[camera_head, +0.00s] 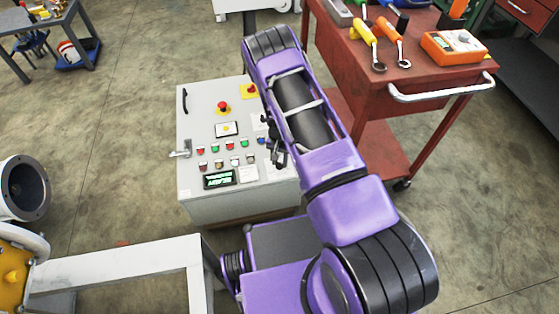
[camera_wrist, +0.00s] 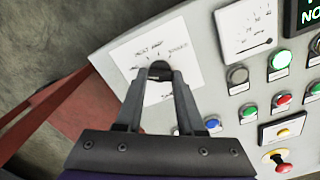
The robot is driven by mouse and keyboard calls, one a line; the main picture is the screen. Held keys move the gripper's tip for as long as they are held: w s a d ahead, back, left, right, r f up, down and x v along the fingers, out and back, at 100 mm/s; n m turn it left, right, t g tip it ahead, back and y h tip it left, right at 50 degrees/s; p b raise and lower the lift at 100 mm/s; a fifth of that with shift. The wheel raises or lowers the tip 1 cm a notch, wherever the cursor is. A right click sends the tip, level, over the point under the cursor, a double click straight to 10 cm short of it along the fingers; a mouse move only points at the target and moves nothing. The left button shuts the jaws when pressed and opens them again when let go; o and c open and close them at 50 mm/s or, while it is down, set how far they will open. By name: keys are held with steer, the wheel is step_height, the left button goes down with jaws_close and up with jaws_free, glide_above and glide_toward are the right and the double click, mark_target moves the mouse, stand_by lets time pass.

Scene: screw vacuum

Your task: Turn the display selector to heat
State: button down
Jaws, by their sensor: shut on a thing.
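The display selector is a small dark knob (camera_wrist: 160,70) in the middle of a white label plate (camera_wrist: 133,52) in the wrist view. The plate carries small printed words that are too blurred to read surely. My gripper (camera_wrist: 160,78) has its two fingertips closed around the knob, which is partly hidden between them. The angle of the knob is hard to tell. In the head view my gripper (camera_head: 277,155) is at the right side of the grey control panel (camera_head: 192,120), and the arm hides the selector there. A lit green display (camera_head: 219,179) is on the panel.
Beside the plate are a gauge (camera_wrist: 245,25), several coloured push buttons such as a green one (camera_wrist: 249,110), and a red emergency stop (camera_wrist: 283,167). A black handle (camera_head: 185,100) and a metal lever (camera_head: 181,148) are at the panel's left. A red tool cart (camera_head: 400,75) stands close behind my arm.

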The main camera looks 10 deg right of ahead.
steer(key=shift+m, duration=0.3)
steer(key=m, duration=0.3)
steer(key=shift+m, duration=2)
steer(key=c, duration=0.5)
jaws_free()
step_height(320, 180, up, 17)
steer(key=p, duration=0.3)
steer(key=shift+r, duration=0.2)
